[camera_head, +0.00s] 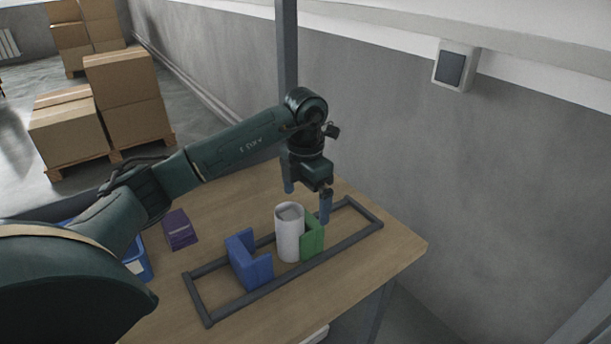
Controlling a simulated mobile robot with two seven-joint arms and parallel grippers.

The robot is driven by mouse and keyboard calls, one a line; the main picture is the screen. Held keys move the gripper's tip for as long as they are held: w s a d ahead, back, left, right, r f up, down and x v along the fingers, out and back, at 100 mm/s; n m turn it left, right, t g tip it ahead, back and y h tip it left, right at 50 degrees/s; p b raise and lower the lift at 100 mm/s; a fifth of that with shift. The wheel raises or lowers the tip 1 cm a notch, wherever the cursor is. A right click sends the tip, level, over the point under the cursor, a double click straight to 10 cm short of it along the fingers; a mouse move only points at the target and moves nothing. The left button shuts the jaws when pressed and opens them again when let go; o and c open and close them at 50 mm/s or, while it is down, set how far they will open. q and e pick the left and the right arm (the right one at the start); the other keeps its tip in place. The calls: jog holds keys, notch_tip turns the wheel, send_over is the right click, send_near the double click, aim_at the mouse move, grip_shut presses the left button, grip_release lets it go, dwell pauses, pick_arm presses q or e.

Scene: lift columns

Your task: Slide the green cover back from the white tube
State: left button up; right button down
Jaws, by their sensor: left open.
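The white tube (289,234) stands upright inside a dark rectangular rail frame (334,251) on the wooden table. The green cover (315,239) stands close against the tube's right side; whether they touch cannot be told. A blue cover (250,264) of similar shape stands to the left of the tube, with a gap between them. My left gripper (307,197) is open above and behind the tube and green cover, its blue fingers pointing down. One finger is near the top of the green cover. Nothing shows between the fingers. My right gripper is not in view.
A purple box (179,230) and a partly hidden blue bin (137,260) are at the table's left. A grey post (287,60) rises behind the table. The bare table (395,243) ends at the right. Cardboard boxes (124,92) stand on the floor beyond.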

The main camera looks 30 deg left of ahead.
aim_at(306, 217)
pick_arm(q)
notch_tip(306, 217, down, 7)
jog(key=shift+p, duration=0.35)
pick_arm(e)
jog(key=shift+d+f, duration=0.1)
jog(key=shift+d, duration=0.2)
pick_arm(q)
jog(key=c, duration=1)
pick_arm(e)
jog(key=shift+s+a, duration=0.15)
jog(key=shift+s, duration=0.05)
